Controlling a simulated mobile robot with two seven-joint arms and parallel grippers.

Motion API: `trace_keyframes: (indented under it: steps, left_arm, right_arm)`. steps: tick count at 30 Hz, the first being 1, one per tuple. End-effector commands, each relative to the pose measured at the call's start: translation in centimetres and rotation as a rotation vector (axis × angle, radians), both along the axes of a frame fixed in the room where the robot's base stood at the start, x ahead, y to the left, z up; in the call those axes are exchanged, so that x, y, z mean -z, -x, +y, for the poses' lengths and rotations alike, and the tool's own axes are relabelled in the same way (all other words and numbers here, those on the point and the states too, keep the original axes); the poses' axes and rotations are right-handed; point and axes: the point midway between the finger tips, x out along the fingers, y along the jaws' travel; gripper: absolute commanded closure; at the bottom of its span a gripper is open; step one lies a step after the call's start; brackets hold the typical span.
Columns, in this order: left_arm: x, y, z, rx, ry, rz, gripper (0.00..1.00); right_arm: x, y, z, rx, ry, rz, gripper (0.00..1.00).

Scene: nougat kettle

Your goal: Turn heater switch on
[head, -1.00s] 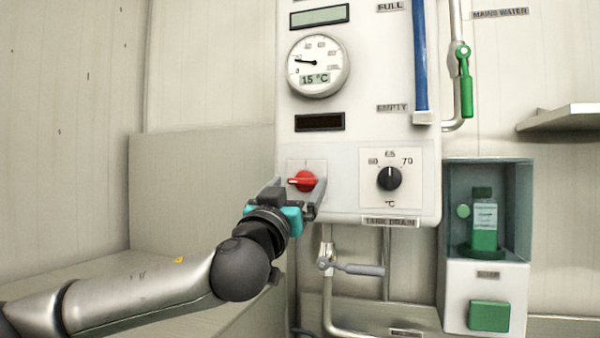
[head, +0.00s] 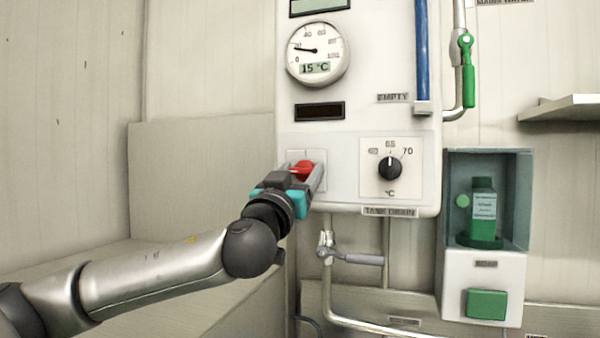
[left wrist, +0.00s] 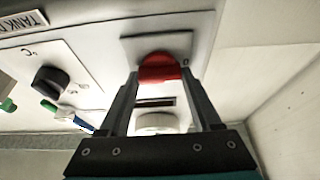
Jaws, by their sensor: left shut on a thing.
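The red heater switch (head: 302,168) sits on a pale plate at the lower left of the white heater panel. My left gripper (head: 304,174) is at the switch, its fingers on either side of the red knob. In the left wrist view the red switch (left wrist: 159,68) shows between the two fingertips (left wrist: 160,80), which are closed on it. The fingers partly hide the knob, so I cannot tell its angle. The dark display (head: 319,110) above the switch is unlit. My right gripper is not in view.
A black temperature knob (head: 390,168) is right of the switch, pointing near 65. A round gauge (head: 317,53) above reads 15 °C. A drain valve lever (head: 358,258) hangs below the panel. A soap dispenser (head: 485,270) stands at the right.

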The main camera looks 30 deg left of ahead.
Motion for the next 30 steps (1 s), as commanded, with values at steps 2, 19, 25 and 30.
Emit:
trace_keyframes:
  steps: [2,19,25,30]
  left_arm:
    - [0.01,0.01,0.05,-0.001,0.000,0.000,0.61]
    - [0.12,0.00,0.12,-0.003,-0.037,0.011,0.91]
    - [0.19,0.00,0.12,-0.001,-0.141,0.036,0.91]
    - [0.14,-0.01,0.16,-0.002,-0.279,0.071,0.91]
  right_arm:
    - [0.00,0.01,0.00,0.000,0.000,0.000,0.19]
    - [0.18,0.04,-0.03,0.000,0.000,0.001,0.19]
    - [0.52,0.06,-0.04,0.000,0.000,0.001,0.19]
    - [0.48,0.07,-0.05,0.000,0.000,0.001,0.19]
